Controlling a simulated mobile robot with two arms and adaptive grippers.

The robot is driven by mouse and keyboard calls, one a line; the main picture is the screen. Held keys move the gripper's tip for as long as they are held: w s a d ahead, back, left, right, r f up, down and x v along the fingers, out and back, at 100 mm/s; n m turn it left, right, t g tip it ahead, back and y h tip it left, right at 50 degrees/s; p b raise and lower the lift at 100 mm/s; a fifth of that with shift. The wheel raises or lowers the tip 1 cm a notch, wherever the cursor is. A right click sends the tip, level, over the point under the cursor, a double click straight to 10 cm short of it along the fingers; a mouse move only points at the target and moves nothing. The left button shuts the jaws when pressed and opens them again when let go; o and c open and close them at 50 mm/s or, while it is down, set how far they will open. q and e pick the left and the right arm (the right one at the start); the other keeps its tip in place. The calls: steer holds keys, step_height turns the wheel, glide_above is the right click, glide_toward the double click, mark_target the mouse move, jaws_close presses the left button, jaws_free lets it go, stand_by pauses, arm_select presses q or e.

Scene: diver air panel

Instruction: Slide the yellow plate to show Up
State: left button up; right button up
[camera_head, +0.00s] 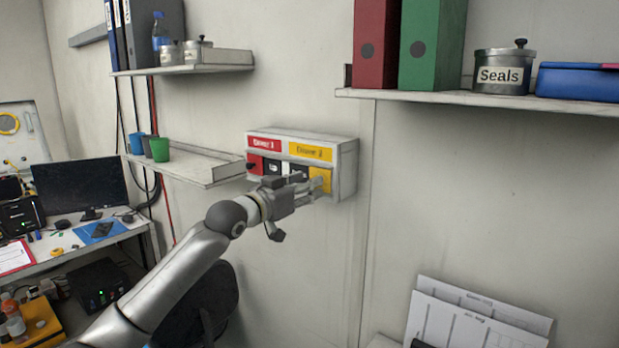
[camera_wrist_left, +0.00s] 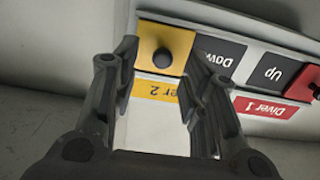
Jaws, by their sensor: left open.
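The yellow plate (camera_wrist_left: 150,36) with a dark round knob (camera_wrist_left: 163,58) sits on the white wall panel. It shows upside down in the left wrist view, beside the dark "Down" label (camera_wrist_left: 226,52), which a finger partly covers. In the head view the yellow plate (camera_head: 319,174) is at the panel's right end, partly hidden by my left gripper (camera_head: 322,186). My left gripper is open, with its fingers on either side of the knob. I cannot tell whether they touch it. My right gripper is in neither view.
The red plate (camera_head: 255,164) sits at the panel's left end, next to the "Up" label (camera_wrist_left: 271,74). Red "Diver 1" (camera_head: 264,143) and yellow "Diver 2" (camera_head: 311,152) strips run above. A low shelf (camera_head: 205,168) is left of the panel. A shelf with binders (camera_head: 440,97) is upper right.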

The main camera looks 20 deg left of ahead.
arm_select(q)
steer(key=shift+x, duration=1.05)
steer(key=shift+a, duration=0.1)
steer(key=shift+c, duration=0.5)
steer(key=shift+f, duration=0.1)
jaws_close()
